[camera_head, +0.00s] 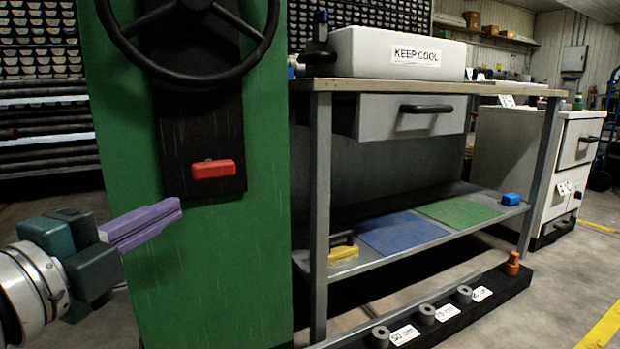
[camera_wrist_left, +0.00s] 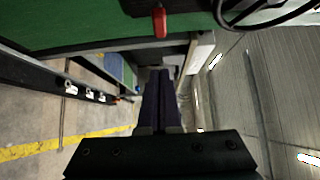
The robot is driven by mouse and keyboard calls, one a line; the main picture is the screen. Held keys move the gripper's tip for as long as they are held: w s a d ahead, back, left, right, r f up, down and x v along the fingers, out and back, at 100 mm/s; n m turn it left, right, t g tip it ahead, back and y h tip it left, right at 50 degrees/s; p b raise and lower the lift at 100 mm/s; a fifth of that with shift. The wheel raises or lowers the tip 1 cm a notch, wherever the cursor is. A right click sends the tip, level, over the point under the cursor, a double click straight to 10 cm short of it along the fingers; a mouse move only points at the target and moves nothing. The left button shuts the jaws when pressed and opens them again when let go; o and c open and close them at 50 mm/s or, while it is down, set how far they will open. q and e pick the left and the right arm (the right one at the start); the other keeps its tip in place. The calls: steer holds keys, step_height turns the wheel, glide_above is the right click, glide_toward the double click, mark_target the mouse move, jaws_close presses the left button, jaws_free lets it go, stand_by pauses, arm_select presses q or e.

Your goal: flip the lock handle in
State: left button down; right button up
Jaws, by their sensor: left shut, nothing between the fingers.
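A red handle (camera_head: 213,169) lies level on a black plate (camera_head: 203,130) on the green machine panel (camera_head: 230,260), below a black handwheel (camera_head: 190,75). It looks like the lock handle. The red handle also shows in the left wrist view (camera_wrist_left: 159,22), near the top. My left gripper (camera_head: 178,209) is shut and empty, its purple fingers together. In the head view it is left of and slightly below the red handle, apart from it. The fingers also show in the left wrist view (camera_wrist_left: 158,75). My right gripper is in neither view.
A steel workbench (camera_head: 320,200) with a drawer (camera_head: 410,115) stands right of the green panel. Its lower shelf has a blue mat (camera_head: 400,232) and a green mat (camera_head: 460,212). A black floor beam (camera_head: 450,325) carries several grey rings. A white cabinet (camera_head: 570,150) stands farther right.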

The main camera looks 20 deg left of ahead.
mark_target(194, 177)
arm_select(q)
steer(key=w+a+b, duration=0.1)
steer(key=w, duration=0.3)
steer(key=w+a+b, duration=0.1)
steer(key=w, duration=0.3)
steer(key=w+a+b, duration=0.1)
steer(key=w, duration=0.3)
steer(key=shift+a+f+b, duration=0.1)
steer(key=shift+b, duration=0.2)
steer(key=shift+w+a, duration=0.2)
steer(key=shift+a, duration=0.1)
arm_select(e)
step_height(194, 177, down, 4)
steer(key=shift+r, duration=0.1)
arm_select(q)
steer(key=w+a, duration=0.1)
steer(key=a, duration=0.1)
steer(key=w+a+b, duration=0.1)
steer(key=w, duration=0.1)
steer(key=shift+a, duration=0.4)
steer(key=shift+s, duration=0.1)
steer(key=shift+d, duration=0.2)
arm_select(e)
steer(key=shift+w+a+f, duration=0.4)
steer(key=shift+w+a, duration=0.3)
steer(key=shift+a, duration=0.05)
